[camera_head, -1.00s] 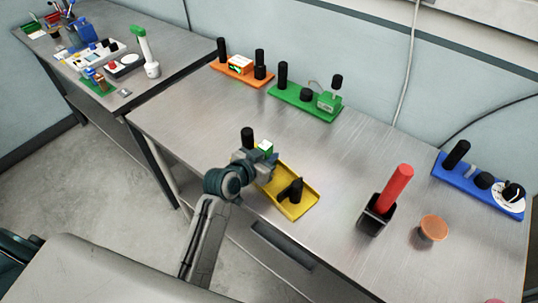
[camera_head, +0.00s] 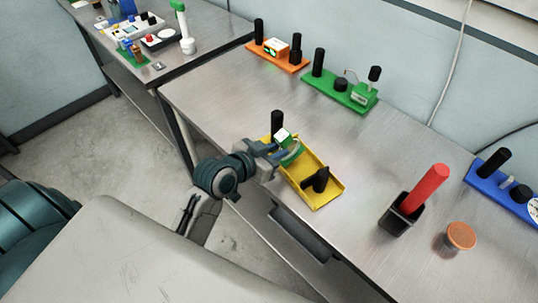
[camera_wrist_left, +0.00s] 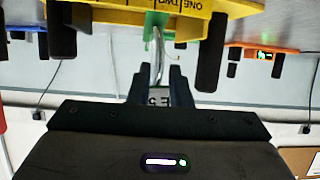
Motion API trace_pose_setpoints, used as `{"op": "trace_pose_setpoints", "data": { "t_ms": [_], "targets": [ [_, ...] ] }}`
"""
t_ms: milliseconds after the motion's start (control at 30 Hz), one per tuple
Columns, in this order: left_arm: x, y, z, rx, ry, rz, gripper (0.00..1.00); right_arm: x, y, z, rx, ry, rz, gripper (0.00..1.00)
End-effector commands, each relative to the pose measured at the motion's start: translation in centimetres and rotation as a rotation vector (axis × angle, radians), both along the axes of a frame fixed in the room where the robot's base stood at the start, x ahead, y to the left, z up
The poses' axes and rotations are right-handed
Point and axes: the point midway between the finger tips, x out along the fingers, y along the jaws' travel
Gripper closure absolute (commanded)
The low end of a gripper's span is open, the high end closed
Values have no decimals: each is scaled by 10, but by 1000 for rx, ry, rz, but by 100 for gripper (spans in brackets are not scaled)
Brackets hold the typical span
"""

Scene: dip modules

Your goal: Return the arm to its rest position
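A yellow tray (camera_head: 325,200) sits near the front edge of the table. It bears a black post (camera_head: 277,122) at its far end, a dark black piece (camera_head: 318,181) nearer, and a green module with a white top (camera_head: 283,136). In the left wrist view the yellow tray (camera_wrist_left: 190,8) appears at the top, with the green module (camera_wrist_left: 155,22) and its grey loop (camera_wrist_left: 157,58) below it. My left gripper (camera_head: 290,152) is beside the module; its two fingers (camera_wrist_left: 160,85) look apart, with the loop close to their tips. Contact cannot be told. My right gripper is not in view.
An orange board (camera_head: 290,63) and a green board (camera_head: 325,93) stand at the back. A black holder with a red cylinder (camera_head: 428,190), an orange-topped round piece (camera_head: 461,236) and a blue board (camera_head: 490,190) are to the right. The middle of the table is clear.

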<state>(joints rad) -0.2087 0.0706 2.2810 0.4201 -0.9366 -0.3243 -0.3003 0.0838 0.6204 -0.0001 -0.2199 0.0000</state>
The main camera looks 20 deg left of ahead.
Motion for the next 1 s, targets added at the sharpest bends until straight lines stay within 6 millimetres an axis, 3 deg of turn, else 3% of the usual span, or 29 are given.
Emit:
{"op": "trace_pose_setpoints", "data": {
  "t_ms": [200,467,567,667,800,1000],
  "targets": [
    [-23,8,10,2,-1,-1,82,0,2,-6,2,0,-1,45],
    [-26,9,12,-1,0,0,82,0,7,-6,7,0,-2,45],
    [-32,11,4,10,33,6,82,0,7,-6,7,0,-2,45],
    [-54,17,-21,45,145,30,82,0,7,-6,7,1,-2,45],
    [-104,33,-65,119,374,98,82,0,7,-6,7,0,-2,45],
    [-173,58,-103,208,645,209,82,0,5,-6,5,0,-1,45]
  ]
}}
